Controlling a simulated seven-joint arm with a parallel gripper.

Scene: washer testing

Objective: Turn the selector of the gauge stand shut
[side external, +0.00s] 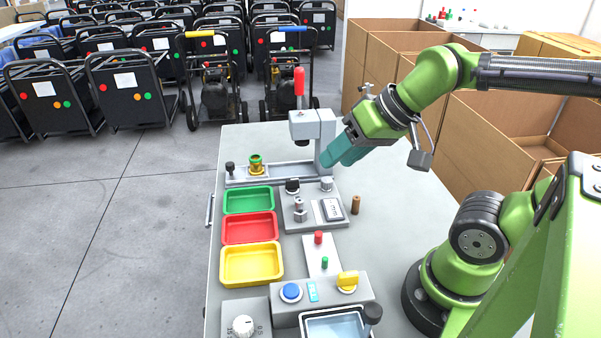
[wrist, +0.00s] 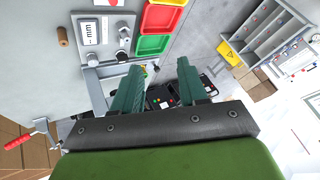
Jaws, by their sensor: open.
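The gauge stand (side external: 315,222) is a grey plate with a small display (side external: 332,209), metal posts, a black knob (side external: 292,185) and a silver knob (side external: 326,183) at its far edge. I cannot tell for sure which knob is the selector, or its setting. In the wrist view the stand's display (wrist: 88,32) shows at the top left, beyond the fingers. My gripper (side external: 327,161) has teal fingers, tilted down to the left, above and beyond the stand's far edge, apart from it. In the wrist view my gripper (wrist: 159,66) is open, with nothing held.
A press with a red lever (side external: 299,82) stands close to my fingers. Green (side external: 248,200), red (side external: 250,228) and yellow (side external: 251,264) trays lie left of the stand. A brown cylinder (side external: 355,205) stands to its right. A yellow knob (side external: 347,281) is nearer. The tabletop at right is clear.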

